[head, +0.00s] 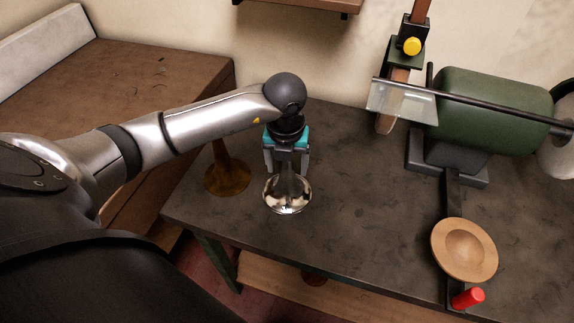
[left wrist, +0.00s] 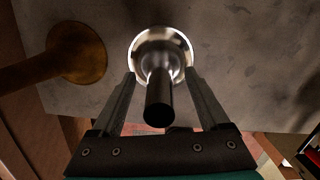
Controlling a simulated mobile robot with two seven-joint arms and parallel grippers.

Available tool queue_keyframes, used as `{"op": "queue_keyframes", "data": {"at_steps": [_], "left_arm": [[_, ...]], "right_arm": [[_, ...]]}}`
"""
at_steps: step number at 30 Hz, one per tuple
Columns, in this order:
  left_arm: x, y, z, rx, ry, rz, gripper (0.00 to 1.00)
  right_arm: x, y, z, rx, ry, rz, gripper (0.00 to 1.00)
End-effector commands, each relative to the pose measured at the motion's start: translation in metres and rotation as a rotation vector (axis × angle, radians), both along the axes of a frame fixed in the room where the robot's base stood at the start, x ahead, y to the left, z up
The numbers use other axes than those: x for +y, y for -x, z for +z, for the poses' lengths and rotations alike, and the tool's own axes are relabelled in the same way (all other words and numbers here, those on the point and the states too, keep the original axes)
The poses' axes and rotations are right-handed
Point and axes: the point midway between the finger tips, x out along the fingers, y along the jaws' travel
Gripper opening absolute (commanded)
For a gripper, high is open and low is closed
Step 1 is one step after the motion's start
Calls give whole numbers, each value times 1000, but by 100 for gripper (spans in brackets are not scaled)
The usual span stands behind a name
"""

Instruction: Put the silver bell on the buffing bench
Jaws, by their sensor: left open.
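The silver bell (head: 288,198) stands on its flared rim, narrow end up, on the dark top of the buffing bench (head: 350,215), near the front edge. My left gripper (head: 287,170) is above it, pointing down, with its fingers open on either side of the bell's narrow neck. In the left wrist view the shiny bell (left wrist: 175,46) shows flare and dark neck end between the spread fingers (left wrist: 160,80); whether they touch the neck is hard to tell. My right gripper is not in view.
A brown-gold flared bell (head: 228,178) stands close left of the silver one. The green buffing motor (head: 492,108) and its clear shield (head: 402,102) are at the back right. A wooden dish (head: 464,250) and red knob (head: 468,298) are front right. Bench between is clear.

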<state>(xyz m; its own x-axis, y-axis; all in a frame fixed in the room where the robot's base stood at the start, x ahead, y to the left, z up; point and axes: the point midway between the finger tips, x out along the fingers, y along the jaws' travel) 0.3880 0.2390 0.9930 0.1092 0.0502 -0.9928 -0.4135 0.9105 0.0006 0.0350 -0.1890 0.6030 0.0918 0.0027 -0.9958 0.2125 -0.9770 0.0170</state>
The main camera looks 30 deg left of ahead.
Motion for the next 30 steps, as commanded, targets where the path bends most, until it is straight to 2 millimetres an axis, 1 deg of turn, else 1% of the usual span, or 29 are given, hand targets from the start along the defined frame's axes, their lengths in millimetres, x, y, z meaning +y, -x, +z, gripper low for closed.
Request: {"op": "queue_keyframes", "data": {"at_steps": [1, 9, 12, 15, 21, 30], "left_arm": [[0, 0, 10, -5, -1, -2, 78], [-3, 6, 70, -6, -1, -2, 78], [-4, 8, 88, -5, 0, 0, 78], [-5, 10, 101, -4, 0, 0, 78], [-5, 12, 111, -1, 0, 1, 78], [-5, 12, 111, -1, 0, 1, 78]], "right_arm": [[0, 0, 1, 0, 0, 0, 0], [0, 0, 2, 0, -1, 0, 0], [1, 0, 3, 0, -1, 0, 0], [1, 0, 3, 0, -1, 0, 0], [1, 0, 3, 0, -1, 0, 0], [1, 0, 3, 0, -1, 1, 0]]}}
